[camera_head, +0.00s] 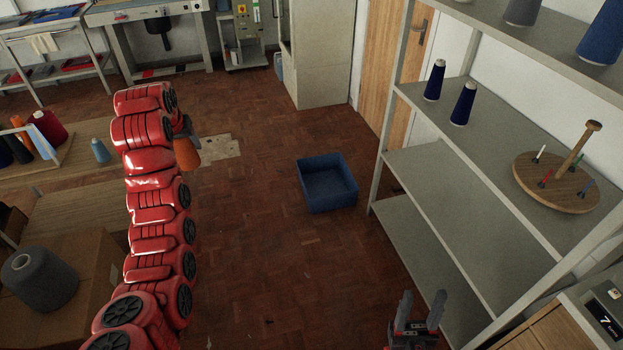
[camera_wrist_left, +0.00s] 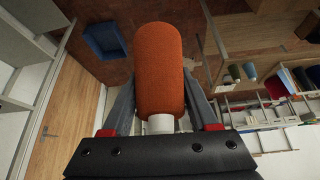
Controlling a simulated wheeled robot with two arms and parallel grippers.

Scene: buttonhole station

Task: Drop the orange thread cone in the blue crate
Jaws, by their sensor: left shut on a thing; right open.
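The orange thread cone (camera_head: 187,155) is held above the floor by my left gripper (camera_head: 185,132), just right of my red left arm. In the left wrist view the cone (camera_wrist_left: 158,68) sits between the two fingers, which are shut on it. The blue crate (camera_head: 327,183) stands on the floor, to the right of the cone and apart from it, with its visible inside empty. It also shows in the left wrist view (camera_wrist_left: 105,40), at the upper left beyond the cone. My right gripper (camera_head: 417,322) is open and empty at the bottom of the head view.
A grey shelf rack (camera_head: 430,180) stands right of the crate, bearing dark blue cones and a round wooden spool stand (camera_head: 535,180). At left are tables with several cones and a cardboard box (camera_head: 85,265) with a grey cone (camera_head: 40,279). Floor around the crate is mostly clear.

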